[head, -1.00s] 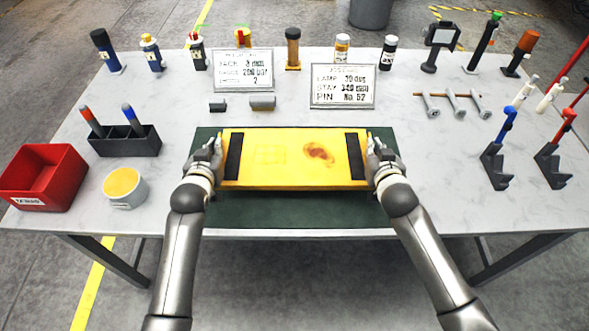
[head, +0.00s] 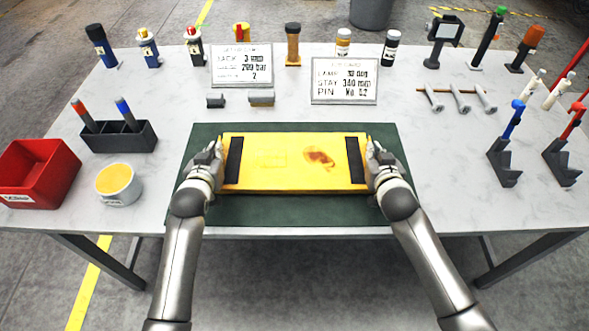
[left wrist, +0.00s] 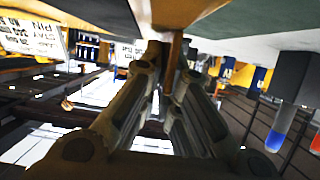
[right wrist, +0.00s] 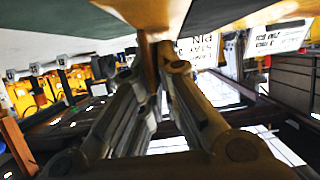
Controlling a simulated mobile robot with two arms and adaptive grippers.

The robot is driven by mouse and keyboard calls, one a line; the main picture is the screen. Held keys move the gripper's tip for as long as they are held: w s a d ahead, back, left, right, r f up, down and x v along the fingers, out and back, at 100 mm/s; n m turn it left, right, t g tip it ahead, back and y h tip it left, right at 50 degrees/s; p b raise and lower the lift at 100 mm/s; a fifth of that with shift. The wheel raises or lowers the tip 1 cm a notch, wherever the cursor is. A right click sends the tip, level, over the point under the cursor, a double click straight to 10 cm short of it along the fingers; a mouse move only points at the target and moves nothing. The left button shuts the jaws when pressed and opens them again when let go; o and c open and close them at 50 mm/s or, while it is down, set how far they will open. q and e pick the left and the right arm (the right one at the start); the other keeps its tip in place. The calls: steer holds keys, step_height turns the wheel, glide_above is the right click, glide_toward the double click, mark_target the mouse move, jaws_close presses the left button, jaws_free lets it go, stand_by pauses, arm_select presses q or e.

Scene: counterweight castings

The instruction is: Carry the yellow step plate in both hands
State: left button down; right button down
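The yellow step plate (head: 275,163) has a black strip near each end and a brown stain right of its middle. It lies roughly level over the dark green mat (head: 290,211); any gap beneath is hard to judge. My left gripper (head: 213,160) is shut on its left end, and my right gripper (head: 376,160) on its right end. In the left wrist view, the fingers (left wrist: 167,85) meet at the plate's edge (left wrist: 182,14). In the right wrist view, the fingers (right wrist: 155,80) also close at its edge (right wrist: 145,12). The fingertip contacts are partly hidden.
Two sign cards (head: 241,65) (head: 344,81) and two grey blocks (head: 261,97) stand behind the mat. A red bin (head: 42,178), yellow-topped tub (head: 119,184) and marker holder (head: 122,137) are left. Clamps (head: 504,160) stand right. Bottles line the back. Bare tabletop flanks the mat.

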arm_select(q)
steer(key=shift+a+f+b, duration=0.1)
steer(key=shift+f+b, duration=0.3)
steer(key=shift+f, duration=0.05)
arm_select(e)
steer(key=shift+f, duration=0.45)
arm_select(q)
steer(key=c, duration=2.1)
jaws_free()
steer(key=shift+f, duration=0.1)
arm_select(e)
steer(key=c, duration=2.1)
jaws_free()
steer(key=shift+f, duration=0.1)
arm_select(q)
steer(key=o, duration=0.5)
steer(key=shift+s, duration=0.1)
steer(key=shift+c, duration=0.2)
arm_select(e)
steer(key=o, duration=0.5)
steer(key=shift+c, duration=0.2)
steer(key=shift+s, duration=0.5)
arm_select(q)
steer(key=v, duration=1.2)
arm_select(e)
steer(key=v, duration=1.1)
steer(key=shift+r, duration=0.2)
